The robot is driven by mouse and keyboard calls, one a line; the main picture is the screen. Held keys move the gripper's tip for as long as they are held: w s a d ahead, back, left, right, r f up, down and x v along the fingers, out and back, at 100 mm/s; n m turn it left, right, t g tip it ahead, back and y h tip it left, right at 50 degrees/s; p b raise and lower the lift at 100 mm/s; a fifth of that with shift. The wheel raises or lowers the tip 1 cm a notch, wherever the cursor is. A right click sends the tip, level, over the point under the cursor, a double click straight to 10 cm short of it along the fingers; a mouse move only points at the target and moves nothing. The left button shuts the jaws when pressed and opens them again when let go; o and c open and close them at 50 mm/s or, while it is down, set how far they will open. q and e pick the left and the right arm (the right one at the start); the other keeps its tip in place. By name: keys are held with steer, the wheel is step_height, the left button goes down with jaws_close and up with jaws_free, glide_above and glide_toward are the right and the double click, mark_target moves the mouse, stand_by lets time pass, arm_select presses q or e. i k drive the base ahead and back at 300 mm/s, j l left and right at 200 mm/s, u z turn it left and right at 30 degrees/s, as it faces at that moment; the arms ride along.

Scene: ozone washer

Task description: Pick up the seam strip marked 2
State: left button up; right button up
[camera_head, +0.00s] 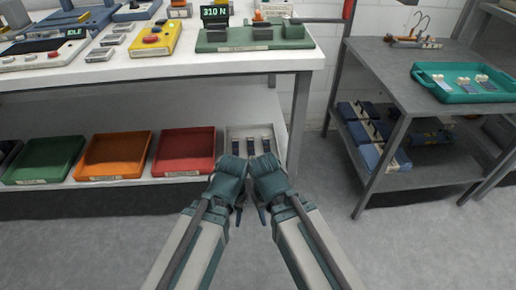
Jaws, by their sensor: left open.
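A pale tray (230,133) at the right end of the lower shelf holds dark, narrow strips (250,147), partly hidden behind my grippers. A teal tray (432,87) on the grey table at right holds several small pieces with white tops and dark lower parts (463,82). I cannot read a number 2 on any of them, so I cannot tell which is the named strip. My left gripper (232,172) is open, in front of the pale tray. My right gripper (268,174) is close beside it; its jaws are not clear. I see nothing held.
Green (45,158), orange (115,154) and red (184,150) trays stand along the lower shelf. A green device (254,37) with a 310 N display sits on the bench above. Blue boxes (370,135) lie under the grey table (400,95). Floor between bench and table is clear.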

mark_target(250, 139)
steer(key=z, duration=1.4)
steer(key=k+j+z, duration=0.15)
steer(key=k+j, duration=0.45)
